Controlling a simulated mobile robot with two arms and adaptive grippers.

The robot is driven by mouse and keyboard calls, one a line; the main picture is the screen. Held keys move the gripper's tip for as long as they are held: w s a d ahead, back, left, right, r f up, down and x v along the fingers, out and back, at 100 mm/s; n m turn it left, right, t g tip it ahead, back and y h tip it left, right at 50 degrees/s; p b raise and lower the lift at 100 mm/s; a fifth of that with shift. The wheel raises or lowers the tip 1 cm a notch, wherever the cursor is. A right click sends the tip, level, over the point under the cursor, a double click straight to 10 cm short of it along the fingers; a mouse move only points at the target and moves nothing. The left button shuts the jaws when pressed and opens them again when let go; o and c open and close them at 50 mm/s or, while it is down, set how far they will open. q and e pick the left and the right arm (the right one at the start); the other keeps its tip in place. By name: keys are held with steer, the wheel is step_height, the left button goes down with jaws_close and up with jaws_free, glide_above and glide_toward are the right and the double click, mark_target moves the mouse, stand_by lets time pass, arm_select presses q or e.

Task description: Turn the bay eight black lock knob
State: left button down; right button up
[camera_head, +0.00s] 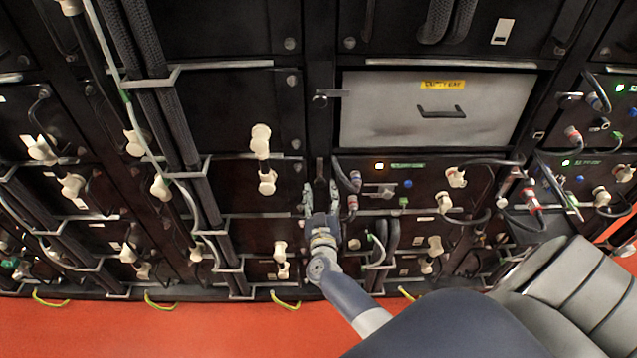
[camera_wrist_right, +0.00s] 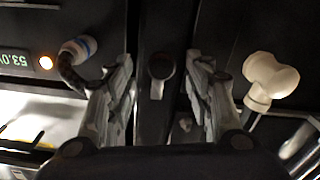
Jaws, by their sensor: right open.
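A small black lock knob (camera_wrist_right: 161,68) with a rounded head and a short lever sits on a dark upright post in the right wrist view. My right gripper (camera_wrist_right: 161,80) is open, with one finger on each side of the knob. Gaps show between the knob and both fingers. In the head view, the right gripper (camera_head: 320,196) is at the dark post left of the lit module; the knob is too small and dark to make out there. No bay number is readable. My left gripper is not in view.
A white cable plug (camera_wrist_right: 270,80) is close to the right finger in the wrist view. A blue-banded plug (camera_wrist_right: 77,50) and a lit display (camera_wrist_right: 15,60) are at left. A grey drawer (camera_head: 440,108) is above the module. Black cables (camera_head: 388,240) hang beside my arm.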

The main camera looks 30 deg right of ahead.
mark_target(320, 185)
steer(key=x, duration=0.4)
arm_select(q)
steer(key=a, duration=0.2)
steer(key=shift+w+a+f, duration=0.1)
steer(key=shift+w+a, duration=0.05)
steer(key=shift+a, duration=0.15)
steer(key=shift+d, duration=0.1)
arm_select(e)
steer(key=shift+a, duration=0.1)
steer(key=shift+c, duration=0.3)
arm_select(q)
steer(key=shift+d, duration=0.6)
arm_select(e)
steer(key=c, duration=1.1)
